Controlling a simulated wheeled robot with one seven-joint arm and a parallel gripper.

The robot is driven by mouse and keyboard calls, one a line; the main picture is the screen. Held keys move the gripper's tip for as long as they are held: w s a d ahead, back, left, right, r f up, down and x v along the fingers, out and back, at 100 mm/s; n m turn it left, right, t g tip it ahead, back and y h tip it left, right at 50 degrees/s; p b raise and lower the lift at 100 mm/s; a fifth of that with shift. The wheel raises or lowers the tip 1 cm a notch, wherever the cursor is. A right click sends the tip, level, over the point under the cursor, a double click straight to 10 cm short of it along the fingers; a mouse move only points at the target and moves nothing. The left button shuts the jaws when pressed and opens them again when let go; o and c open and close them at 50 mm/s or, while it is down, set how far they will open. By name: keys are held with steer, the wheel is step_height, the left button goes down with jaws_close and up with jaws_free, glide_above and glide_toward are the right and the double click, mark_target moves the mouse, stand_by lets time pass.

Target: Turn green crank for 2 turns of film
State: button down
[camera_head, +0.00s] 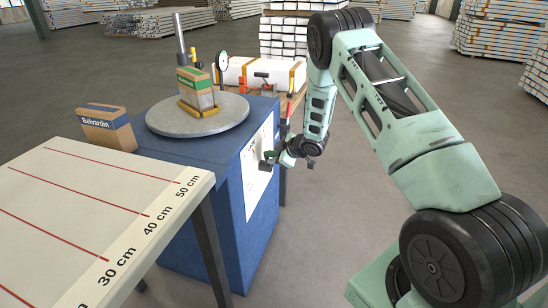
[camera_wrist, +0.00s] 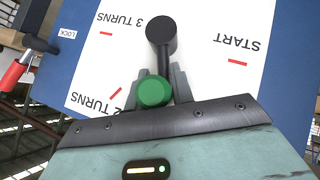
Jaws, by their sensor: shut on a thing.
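The green crank knob (camera_wrist: 154,92) sits between the two fingers of my gripper (camera_wrist: 161,86) in the wrist view, and the fingers are shut on it. A black crank arm (camera_wrist: 164,62) runs from the knob up to a round black hub (camera_wrist: 161,29). The white dial plate (camera_wrist: 205,22) behind it carries red marks labelled START at right, 3 TURNS at upper left and 2 TURNS at lower left, partly covered. In the head view my gripper (camera_head: 284,158) is at the white panel (camera_head: 259,172) on the blue cabinet's side (camera_head: 232,230); the green knob is hard to see there.
A grey turntable (camera_head: 160,118) on the cabinet bears a carton (camera_head: 195,88) beside a metal post (camera_head: 181,40). A Belvardin box (camera_head: 106,128) stands left. A white marked table (camera_head: 95,215) is in front. A red-handled lever (camera_wrist: 14,75) is near a LOCK label.

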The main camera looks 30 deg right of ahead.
steer(key=shift+d, duration=0.1)
stand_by(0.5)
steer(key=c, duration=1.2)
jaws_free()
steer(key=shift+r, duration=0.1)
steer(key=shift+s+d+r, duration=0.1)
steer(key=shift+s+r, duration=0.1)
steer(key=p+v, duration=0.1)
steer(key=v, duration=1.5)
steer(key=shift+s+r+p, duration=0.15)
steer(key=shift+s+p, duration=0.15)
steer(key=shift+p, duration=0.1)
steer(key=shift+d, duration=0.1)
